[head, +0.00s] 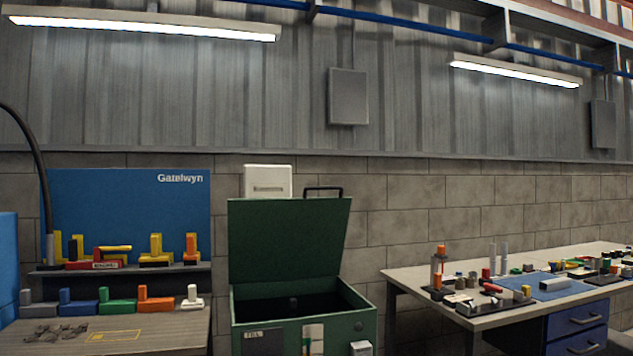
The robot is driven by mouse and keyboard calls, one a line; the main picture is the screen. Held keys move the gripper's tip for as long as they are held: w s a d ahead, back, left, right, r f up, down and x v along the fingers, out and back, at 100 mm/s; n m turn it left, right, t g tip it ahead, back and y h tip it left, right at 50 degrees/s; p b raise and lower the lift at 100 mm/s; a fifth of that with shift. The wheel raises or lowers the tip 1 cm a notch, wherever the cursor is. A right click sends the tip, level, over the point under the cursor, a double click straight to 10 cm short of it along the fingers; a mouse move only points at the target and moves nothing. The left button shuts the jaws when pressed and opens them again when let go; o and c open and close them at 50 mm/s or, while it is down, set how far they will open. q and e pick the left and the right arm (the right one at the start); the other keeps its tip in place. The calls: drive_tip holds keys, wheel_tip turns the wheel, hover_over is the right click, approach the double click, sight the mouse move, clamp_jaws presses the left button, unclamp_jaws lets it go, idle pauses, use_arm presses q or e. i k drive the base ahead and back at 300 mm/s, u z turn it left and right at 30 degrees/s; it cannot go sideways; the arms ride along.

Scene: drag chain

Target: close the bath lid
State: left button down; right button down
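The bath is a green box (344,298) in the lower middle of the head view. Its green lid (288,241) stands raised at the back, close to upright, so the dark inside shows. A dark handle (323,190) sticks up at the lid's top edge, right of its middle. The front face carries a label, a pale strip and a small light box. The bottom of the box is cut off by the frame. Neither of my grippers is in view.
A wooden bench (160,331) with coloured blocks and a blue Gatelwyn board (130,212) stands left of the bath. A workbench (465,321) with many small parts stands to the right, with a gap between. A white unit (267,180) is behind the lid.

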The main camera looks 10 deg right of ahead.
sight(272, 239)
drive_tip(key=z, duration=0.95)
drive_tip(key=i, duration=0.35)
drive_tip(key=z, duration=0.6)
drive_tip(key=i, duration=1.05)
drive_tip(key=u, duration=0.6)
drive_tip(key=i, duration=1)
drive_tip(key=u, duration=0.9)
